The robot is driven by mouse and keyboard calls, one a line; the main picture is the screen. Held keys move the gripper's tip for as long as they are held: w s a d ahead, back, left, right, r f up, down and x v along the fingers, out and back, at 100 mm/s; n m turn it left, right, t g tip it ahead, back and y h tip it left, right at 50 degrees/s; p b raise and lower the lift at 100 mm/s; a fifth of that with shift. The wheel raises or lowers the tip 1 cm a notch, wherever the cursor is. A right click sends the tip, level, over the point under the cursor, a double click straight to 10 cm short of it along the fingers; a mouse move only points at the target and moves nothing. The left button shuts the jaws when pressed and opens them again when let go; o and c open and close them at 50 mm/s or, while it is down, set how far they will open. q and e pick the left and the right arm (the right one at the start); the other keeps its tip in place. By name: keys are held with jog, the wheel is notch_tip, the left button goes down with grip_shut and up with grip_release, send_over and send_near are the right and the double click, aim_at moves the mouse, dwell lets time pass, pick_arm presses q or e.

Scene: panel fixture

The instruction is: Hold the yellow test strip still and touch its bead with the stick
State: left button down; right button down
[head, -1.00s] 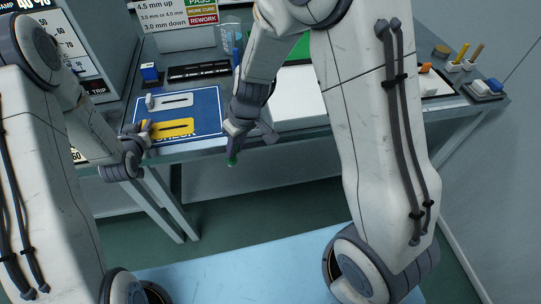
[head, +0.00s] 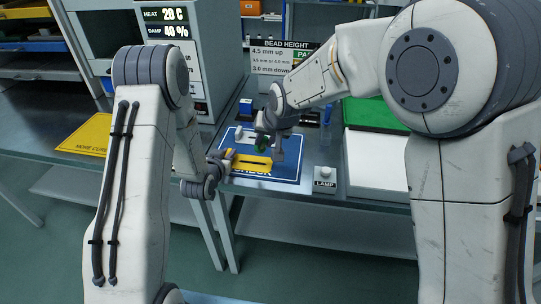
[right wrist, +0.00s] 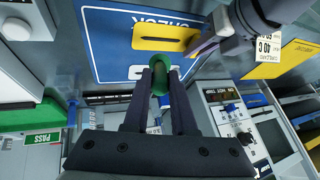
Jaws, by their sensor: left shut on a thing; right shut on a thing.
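My right gripper (right wrist: 160,75) is shut on the green stick (right wrist: 161,82), which also shows in the head view (head: 261,147) above the mat.
A pale strip (right wrist: 148,72) lies on the mat beside the yellow one. A LAMP block (head: 324,178) and a white board (head: 377,165) stand to the right. The BEAD HEIGHT sign (head: 283,57) stands behind. A yellow MORE CURE mat (head: 88,134) lies left.

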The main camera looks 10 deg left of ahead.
jog(key=shift+w+a+r+m, duration=0.3)
jog(key=shift+w+r+m, duration=0.05)
jog(key=shift+w+m, duration=0.2)
jog(key=shift+f, duration=2.9)
jog(key=shift+f, duration=0.8)
jog(key=shift+r, duration=3.6)
pick_arm(q)
jog(key=c, duration=0.7)
grip_release()
